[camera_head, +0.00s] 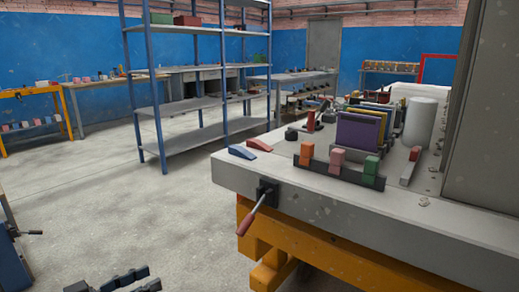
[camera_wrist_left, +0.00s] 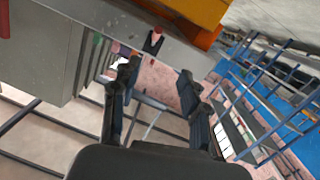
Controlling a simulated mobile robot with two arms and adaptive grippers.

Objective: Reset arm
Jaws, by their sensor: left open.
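My left gripper (camera_head: 113,283) shows only in part, as dark finger pieces at the bottom left edge of the head view, over the floor. In the left wrist view the two black fingers of my left gripper (camera_wrist_left: 157,84) are spread apart with nothing between them. The grey workbench (camera_head: 232,178) with an orange frame stands to the right of the gripper, apart from it. A clamp with a red handle (camera_head: 247,222) is on its front edge; it also shows in the left wrist view (camera_wrist_left: 158,33). My right gripper is in neither view.
On the bench are a dark rack (camera_head: 322,172) with orange, pink and green blocks, a purple panel (camera_head: 359,133), a white cylinder (camera_head: 419,123) and a blue wedge (camera_head: 242,152). A blue-post shelf (camera_head: 185,105) stands behind. The floor between is clear.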

